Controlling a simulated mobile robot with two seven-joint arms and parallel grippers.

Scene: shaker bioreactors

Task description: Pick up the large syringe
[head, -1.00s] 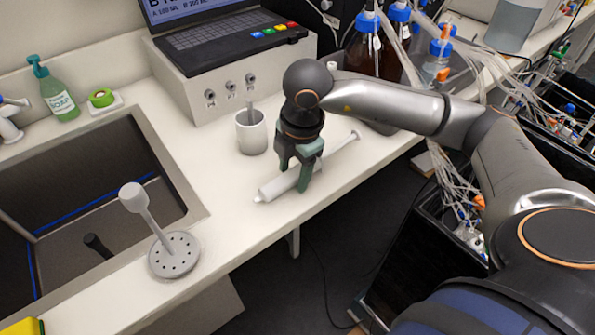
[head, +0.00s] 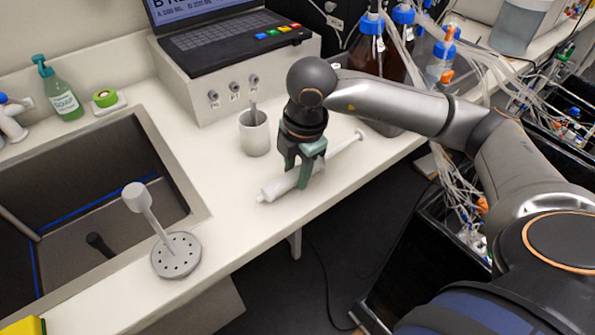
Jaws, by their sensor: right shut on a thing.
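The large syringe (head: 279,187) is white and lies slantwise on the white counter (head: 225,225). Its tip points to the lower left and its plunger end to the upper right. My right gripper (head: 299,176) comes down from above and is shut around the syringe's barrel near its middle. The fingers hide part of the barrel. The syringe looks to be at counter height; I cannot tell whether it touches the surface. My left gripper is not in view.
A white cup (head: 254,133) with a rod in it stands left of my gripper. A grey box (head: 225,85) with a laptop (head: 227,42) is behind. Brown bottles (head: 377,55) with tubing stand at the back right. A sink (head: 80,190) and a perforated disc stand (head: 176,255) are at left.

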